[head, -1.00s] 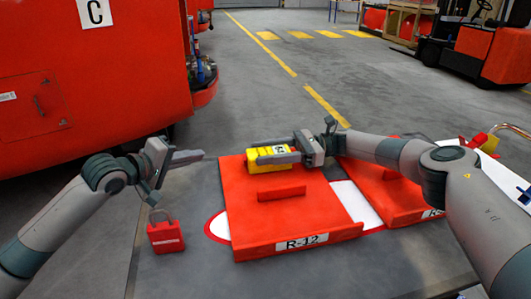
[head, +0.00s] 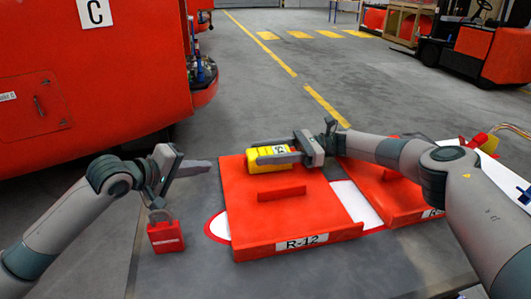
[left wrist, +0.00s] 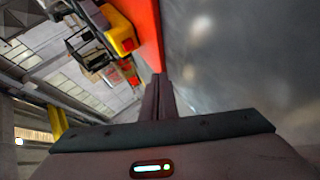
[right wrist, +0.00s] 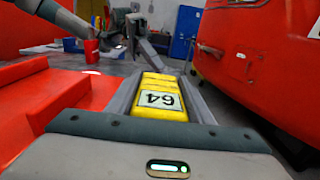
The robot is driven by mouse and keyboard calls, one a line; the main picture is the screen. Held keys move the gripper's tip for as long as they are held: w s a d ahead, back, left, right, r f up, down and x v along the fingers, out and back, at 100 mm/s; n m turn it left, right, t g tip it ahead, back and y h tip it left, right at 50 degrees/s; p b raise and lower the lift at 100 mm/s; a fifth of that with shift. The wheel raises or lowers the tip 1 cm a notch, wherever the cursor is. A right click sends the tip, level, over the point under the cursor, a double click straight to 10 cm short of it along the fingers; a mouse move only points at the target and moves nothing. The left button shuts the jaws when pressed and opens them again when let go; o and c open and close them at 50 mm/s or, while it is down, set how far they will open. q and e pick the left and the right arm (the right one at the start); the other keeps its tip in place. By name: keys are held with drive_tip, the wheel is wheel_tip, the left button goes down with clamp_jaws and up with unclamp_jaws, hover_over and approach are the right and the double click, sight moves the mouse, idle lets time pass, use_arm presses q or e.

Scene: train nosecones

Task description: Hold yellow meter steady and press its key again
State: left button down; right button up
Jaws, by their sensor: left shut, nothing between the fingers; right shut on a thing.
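The yellow meter (head: 268,154) lies on the red R-12 panel (head: 248,222), near its back edge. My left gripper (head: 208,165) is shut and empty, left of the panel and apart from the meter, fingers pointing right. In the left wrist view the closed fingers (left wrist: 159,95) point toward the red panel's edge, with the yellow meter (left wrist: 118,32) beyond.
A second red panel (head: 392,200) lies to the right. A large red train body (head: 80,80) stands at the back left. Grey floor (head: 270,95) behind the panel is clear.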

sight(228, 174)
use_arm(q)
drive_tip(key=shift+w+d, duration=0.15)
drive_tip(key=shift+d, duration=1)
drive_tip(key=shift+w+d, duration=0.2)
drive_tip(key=shift+d, duration=1)
drive_tip(key=shift+w+d, duration=0.15)
drive_tip(key=shift+d, duration=1)
use_arm(e)
drive_tip(key=shift+s+f, duration=0.1)
drive_tip(key=shift+f, duration=0.25)
use_arm(q)
drive_tip(key=shift+d, duration=0.2)
drive_tip(key=shift+d, duration=0.25)
drive_tip(key=shift+w+d, duration=0.1)
drive_tip(key=shift+d, duration=0.1)
use_arm(e)
drive_tip(key=shift+r, duration=0.1)
use_arm(q)
drive_tip(key=shift+a, duration=0.6)
